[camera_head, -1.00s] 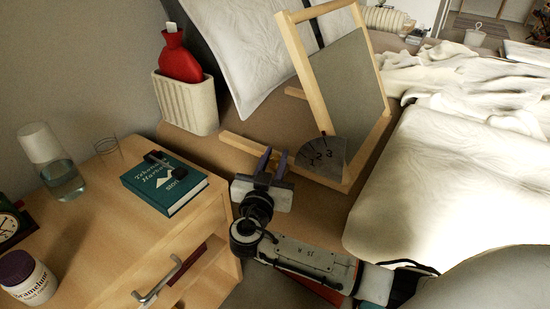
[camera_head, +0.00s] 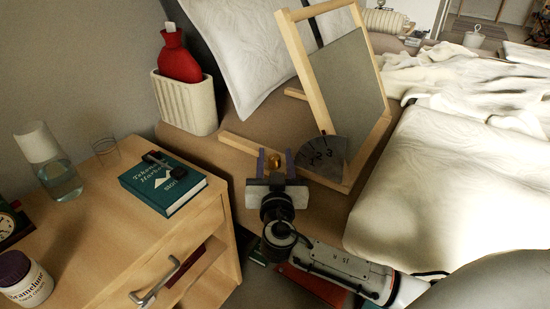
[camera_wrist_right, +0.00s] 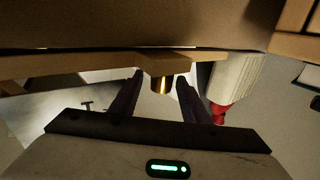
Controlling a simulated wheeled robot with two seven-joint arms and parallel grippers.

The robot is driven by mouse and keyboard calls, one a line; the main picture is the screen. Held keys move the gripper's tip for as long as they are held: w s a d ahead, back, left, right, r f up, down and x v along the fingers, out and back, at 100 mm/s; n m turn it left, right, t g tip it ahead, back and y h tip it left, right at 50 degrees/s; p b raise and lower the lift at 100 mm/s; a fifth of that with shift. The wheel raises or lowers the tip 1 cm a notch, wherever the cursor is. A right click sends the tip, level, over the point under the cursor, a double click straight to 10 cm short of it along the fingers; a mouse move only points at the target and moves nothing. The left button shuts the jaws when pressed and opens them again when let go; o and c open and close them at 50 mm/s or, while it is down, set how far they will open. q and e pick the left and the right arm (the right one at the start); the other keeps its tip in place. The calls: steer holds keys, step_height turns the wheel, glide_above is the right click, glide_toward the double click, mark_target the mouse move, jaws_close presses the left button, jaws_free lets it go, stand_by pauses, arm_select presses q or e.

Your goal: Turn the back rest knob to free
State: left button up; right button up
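The back rest is a wooden frame (camera_head: 294,55) with a grey panel, standing tilted on the bed. A dark dial plate (camera_head: 318,158) with the marks 1, 2 and 3 sits at its lower corner. The brass-coloured knob (camera_head: 273,161) is left of the dial, and it also shows in the right wrist view (camera_wrist_right: 162,84). My right gripper (camera_head: 272,160) is open, with its two dark fingers on either side of the knob. In the right wrist view (camera_wrist_right: 160,82) small gaps seem to show beside the knob; contact is unclear. My left gripper is out of view.
A wooden bedside cabinet (camera_head: 100,225) stands at left with a teal book (camera_head: 165,187), a glass carafe (camera_head: 60,178) and a white jar (camera_head: 25,282). A ribbed white holder (camera_head: 188,105) with a red bottle (camera_head: 180,60) stands behind. A white blanket (camera_head: 450,190) lies at right.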

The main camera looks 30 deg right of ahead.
steer(key=v, duration=1)
steer(key=shift+s+p, duration=0.15)
steer(key=shift+p, duration=0.3)
steer(key=shift+f, duration=0.1)
